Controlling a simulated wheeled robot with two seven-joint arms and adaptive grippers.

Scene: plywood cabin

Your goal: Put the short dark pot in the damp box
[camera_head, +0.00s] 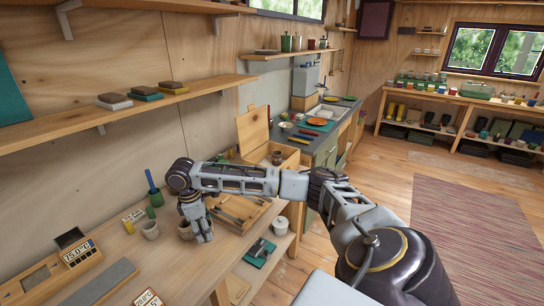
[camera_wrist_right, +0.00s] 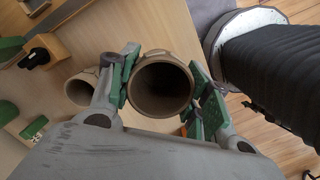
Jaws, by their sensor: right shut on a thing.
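My right gripper (camera_head: 200,232) is low over the wooden workbench and shut on a brown, open-topped pot (camera_wrist_right: 162,85). In the wrist view, its green-padded fingers (camera_wrist_right: 163,92) press the pot from both sides, and I look down into its dark mouth. In the head view the held pot (camera_head: 185,231) is partly hidden by the gripper; I cannot tell whether it touches the bench. A wooden box with its lid raised (camera_head: 253,130), which looks like the damp box, stands farther back. A small dark pot (camera_head: 277,158) shows at it. My left gripper is out of view.
A paler pot (camera_head: 150,230) stands left of my gripper, and it also shows in the wrist view (camera_wrist_right: 80,90). A green cup with a blue-handled tool (camera_head: 154,193) is behind. A tool tray (camera_head: 238,212) lies to the right. The front bench (camera_head: 180,268) has bare room.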

